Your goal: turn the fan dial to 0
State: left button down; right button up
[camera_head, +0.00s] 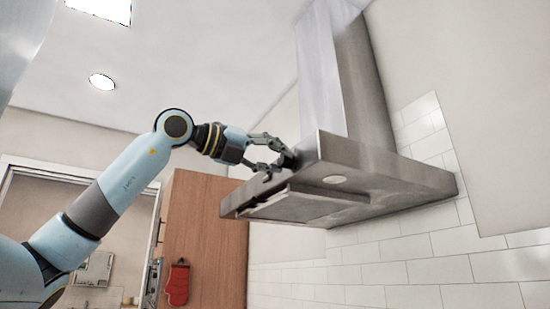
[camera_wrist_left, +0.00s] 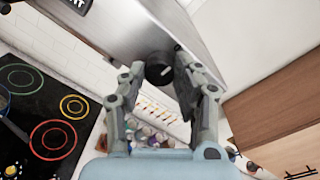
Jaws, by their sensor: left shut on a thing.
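The range hood (camera_head: 345,178) is brushed metal and hangs on the tiled wall in the head view. In the left wrist view, the fan dial (camera_wrist_left: 158,70) is a round dark knob on the hood's front face (camera_wrist_left: 135,30), with a light mark on it. My left gripper (camera_head: 281,160) is at the hood's front edge, its fingers on either side of the dial and shut on it. In the head view the fingers mostly hide the dial, and I cannot read its setting. My right gripper is out of view.
A black cooktop (camera_wrist_left: 45,125) with coloured rings lies below the hood in the left wrist view. Open air surrounds my left arm.

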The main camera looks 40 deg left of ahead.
pick_arm(q)
jog(key=c, duration=1)
grip_release()
jog(key=shift+o, duration=0.2)
notch_tip(320, 180, up, 10)
